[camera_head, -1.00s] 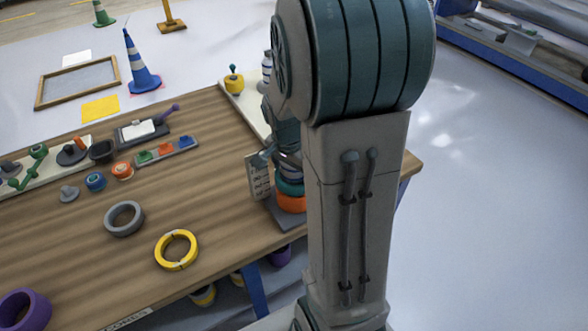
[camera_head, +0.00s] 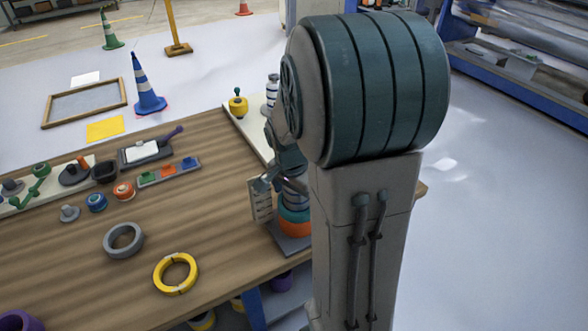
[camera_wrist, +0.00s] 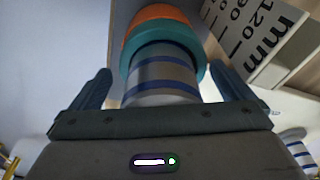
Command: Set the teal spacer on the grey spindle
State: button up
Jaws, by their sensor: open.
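The teal spacer (camera_head: 293,214) is a wide ring lying directly on an orange ring (camera_head: 296,229) at the table's right edge. In the wrist view the teal spacer (camera_wrist: 205,72) encircles the grey spindle (camera_wrist: 163,70), whose blue-banded end points towards my gripper. The orange ring (camera_wrist: 157,20) shows beyond the spacer. My gripper (camera_wrist: 161,78) is open, one finger on each side of the spindle's end, with gaps on both sides. In the head view my arm hides most of my gripper and the spindle.
A white scale plate with black numbers (camera_head: 260,200) stands close to the left of the stack. A yellow ring (camera_head: 158,275) and a grey ring (camera_head: 107,240) lie on the table, with bare wood around them. A purple ring (camera_head: 20,321) is at lower left.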

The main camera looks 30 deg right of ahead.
jog(key=r, duration=0.4)
jog(key=a+r, duration=0.1)
jog(key=r, duration=0.4)
jog(key=s+r, duration=0.1)
jog(key=r, duration=0.3)
jog(key=shift+a+r, duration=0.3)
jog(key=shift+a, duration=0.1)
jog(key=shift+t, duration=0.3)
jog(key=s+a+f+n+t+y, duration=0.1)
jog(key=s+a+f+n, duration=0.2)
jog(key=s+a+n, duration=0.6)
jog(key=s+n, duration=0.2)
jog(key=n, duration=0.2)
jog(key=shift+a+f+t, duration=0.3)
jog(key=shift+a+t, duration=0.05)
jog(key=shift+t, duration=0.05)
